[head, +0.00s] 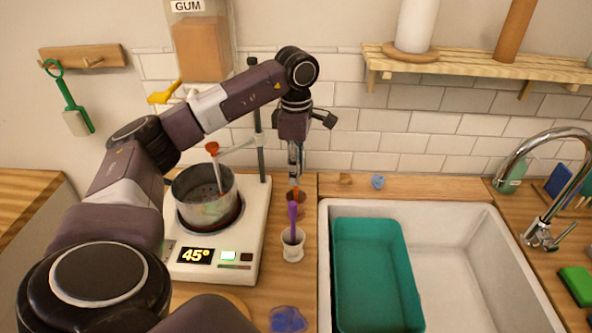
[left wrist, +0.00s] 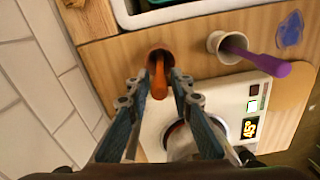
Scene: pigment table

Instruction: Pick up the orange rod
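The orange rod (left wrist: 159,80) stands in a small orange-brown cup (left wrist: 166,54), which also shows in the head view (head: 299,198). My left gripper (left wrist: 158,84) is open, with its fingertips on either side of the rod and a gap on each side. In the head view my left gripper (head: 295,170) points down just above the cup and hides most of the rod. My right gripper is not in view.
A white cup (head: 292,246) with a purple rod (head: 292,215) stands just in front. A hot plate (head: 254,215) with a metal pot (head: 206,208) is to the left, beside a metal stand (head: 260,140). A sink (head: 450,215) with a green tub (head: 372,226) is to the right.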

